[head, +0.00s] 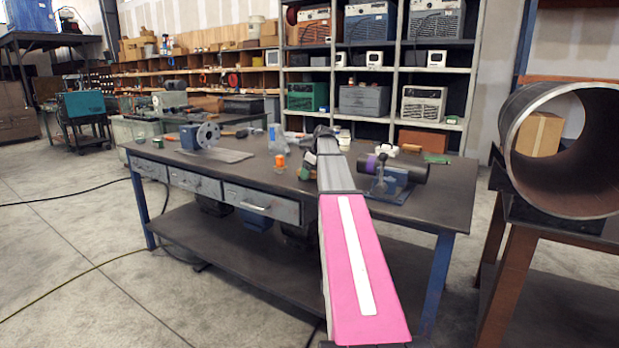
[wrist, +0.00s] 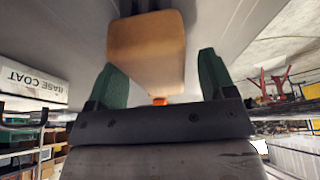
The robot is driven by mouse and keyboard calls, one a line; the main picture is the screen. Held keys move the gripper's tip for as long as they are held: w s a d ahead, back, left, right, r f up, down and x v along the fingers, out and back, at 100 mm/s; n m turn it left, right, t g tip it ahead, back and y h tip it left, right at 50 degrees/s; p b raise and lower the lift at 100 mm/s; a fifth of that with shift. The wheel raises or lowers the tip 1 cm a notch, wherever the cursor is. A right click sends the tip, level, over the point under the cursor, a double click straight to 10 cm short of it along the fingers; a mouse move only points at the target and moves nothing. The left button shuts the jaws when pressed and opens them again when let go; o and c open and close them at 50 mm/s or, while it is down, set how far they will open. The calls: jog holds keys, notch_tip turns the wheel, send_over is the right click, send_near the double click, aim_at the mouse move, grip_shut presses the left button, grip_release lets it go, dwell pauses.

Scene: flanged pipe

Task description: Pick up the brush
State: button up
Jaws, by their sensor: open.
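My gripper (wrist: 158,62) is open, with one green finger on each side of the picture's middle in the wrist view. A tan, wood-coloured block, which looks like part of the brush (wrist: 146,45), shows between and beyond the fingertips. Gaps show on both sides, and neither finger visibly presses on it. In the head view my arm reaches over the workbench (head: 440,195); the gripper is small and mostly hidden there, and I cannot make out the brush.
A blue vise-like stand with a dark cylinder (head: 400,170) is at the right. A flanged piece (head: 205,136) sits at the left. A white BASE COAT container (wrist: 32,82) shows in the wrist view. A large pipe (head: 520,130) is far right.

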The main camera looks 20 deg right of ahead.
jog(key=shift+f, duration=0.25)
dwell(0.6)
jog(key=c, duration=1)
